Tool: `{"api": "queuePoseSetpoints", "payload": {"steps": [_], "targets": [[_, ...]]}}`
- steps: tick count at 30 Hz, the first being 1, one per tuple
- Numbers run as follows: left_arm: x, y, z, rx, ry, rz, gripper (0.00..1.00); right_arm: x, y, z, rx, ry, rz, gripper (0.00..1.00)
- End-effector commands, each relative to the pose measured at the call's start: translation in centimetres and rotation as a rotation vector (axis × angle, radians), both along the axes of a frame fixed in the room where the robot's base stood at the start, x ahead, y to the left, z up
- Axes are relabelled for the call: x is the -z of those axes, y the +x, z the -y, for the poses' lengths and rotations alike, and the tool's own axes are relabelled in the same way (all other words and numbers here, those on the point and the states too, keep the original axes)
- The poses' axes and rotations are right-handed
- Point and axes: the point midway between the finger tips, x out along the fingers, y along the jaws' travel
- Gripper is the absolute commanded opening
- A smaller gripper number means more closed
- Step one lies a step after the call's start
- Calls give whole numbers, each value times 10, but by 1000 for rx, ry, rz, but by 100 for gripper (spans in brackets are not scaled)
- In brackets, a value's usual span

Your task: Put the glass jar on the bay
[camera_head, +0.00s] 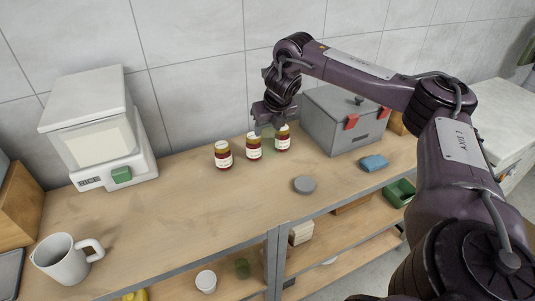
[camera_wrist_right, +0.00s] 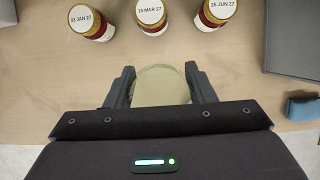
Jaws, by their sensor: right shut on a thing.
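My right gripper (camera_head: 268,122) is at the back of the bench, close in front of the small labelled jars. In the right wrist view the gripper (camera_wrist_right: 162,88) is shut on a pale greenish glass jar (camera_wrist_right: 162,84), which sits between the two fingers. In the head view only a faint green part of this jar (camera_head: 268,138) shows below the gripper. I cannot tell whether it touches the bench. No part is clearly marked as the bay; open shelf compartments (camera_head: 345,225) show under the bench top. My left gripper is not in view.
Three red jars with dated labels (camera_head: 222,155) stand along the wall, close to my right gripper. A grey box (camera_head: 345,118), a blue sponge (camera_head: 374,163) and a grey disc (camera_head: 304,184) are to the right. The middle bench is clear.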

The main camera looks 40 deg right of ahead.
Motion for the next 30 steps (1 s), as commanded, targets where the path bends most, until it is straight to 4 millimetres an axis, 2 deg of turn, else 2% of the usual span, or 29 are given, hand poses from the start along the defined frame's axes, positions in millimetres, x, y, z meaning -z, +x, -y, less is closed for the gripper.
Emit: {"api": "queuePoseSetpoints", "payload": {"steps": [3, 6, 11, 18, 30], "targets": [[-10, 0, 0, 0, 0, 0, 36, 25, -1, 0, 0, 0, -4, 21], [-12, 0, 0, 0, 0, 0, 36, 41, -1, 0, 0, 0, -1, 21], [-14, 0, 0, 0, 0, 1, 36, 55, 0, 0, 0, 0, -1, 21], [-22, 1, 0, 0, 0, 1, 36, 88, -1, -1, -1, 0, -2, 21], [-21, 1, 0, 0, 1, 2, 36, 97, 0, 0, 0, 1, 0, 21]]}}
